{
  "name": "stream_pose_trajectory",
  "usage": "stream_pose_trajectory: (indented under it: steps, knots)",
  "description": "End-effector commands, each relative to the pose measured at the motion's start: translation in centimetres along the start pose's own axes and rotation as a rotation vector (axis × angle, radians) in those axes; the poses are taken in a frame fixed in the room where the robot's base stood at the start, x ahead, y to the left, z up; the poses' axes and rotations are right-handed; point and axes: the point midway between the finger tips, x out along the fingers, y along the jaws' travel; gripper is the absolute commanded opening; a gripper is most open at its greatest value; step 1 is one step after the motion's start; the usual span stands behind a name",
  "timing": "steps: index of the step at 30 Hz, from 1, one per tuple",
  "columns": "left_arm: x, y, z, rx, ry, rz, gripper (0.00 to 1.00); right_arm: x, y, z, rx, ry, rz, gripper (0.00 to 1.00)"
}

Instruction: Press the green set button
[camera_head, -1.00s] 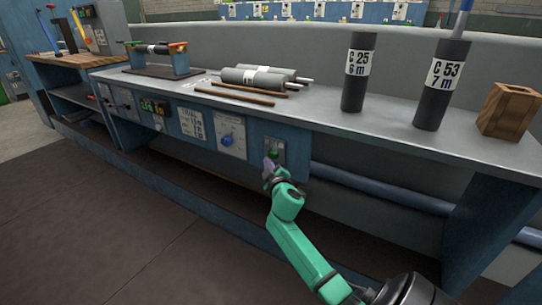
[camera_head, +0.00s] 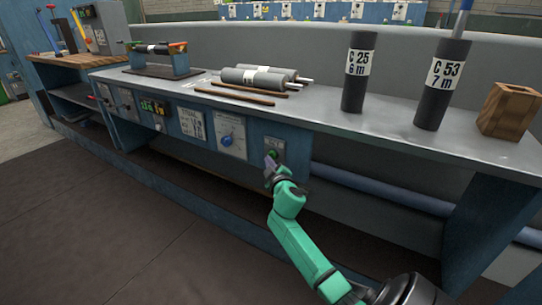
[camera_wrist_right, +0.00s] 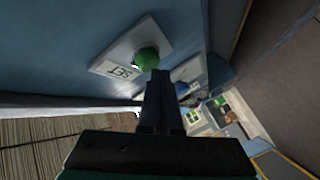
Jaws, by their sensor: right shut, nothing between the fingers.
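The green set button (camera_wrist_right: 146,58) is a round green knob on a pale plate marked SET (camera_wrist_right: 120,66), fixed to the blue bench front. In the head view the button (camera_head: 272,153) shows small on its plate, right of the blue-knob dial. My right gripper (camera_head: 268,168) is shut and empty, just below the button in that view. In the wrist view its dark fingertips (camera_wrist_right: 159,75) reach close to the button's lower right edge. I cannot tell whether they touch it. My left gripper is not in view.
A dial plate with a blue knob (camera_head: 227,140) is left of the SET plate. A blue pipe (camera_head: 380,192) runs under the bench to the right. Grey cylinders, dark rods and a wooden block (camera_head: 508,110) are on the bench top (camera_head: 310,112). The dark floor in front is clear.

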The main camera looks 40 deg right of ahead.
Motion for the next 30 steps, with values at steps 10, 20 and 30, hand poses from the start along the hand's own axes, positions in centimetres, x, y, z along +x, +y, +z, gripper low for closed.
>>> stream_pose_trajectory:
  steps: [10, 20, 30]
  knots:
    - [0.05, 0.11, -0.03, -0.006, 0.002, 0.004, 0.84, 0.32, 0.22, 0.22, -0.001, 0.0, 0.0, 0.0]
    - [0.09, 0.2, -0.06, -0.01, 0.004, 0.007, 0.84, 0.59, 0.45, 0.45, 0.0, -0.001, 0.001, 0.0]
    - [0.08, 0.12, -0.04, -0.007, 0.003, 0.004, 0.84, 0.72, 0.56, 0.58, 0.0, -0.001, 0.001, 0.0]
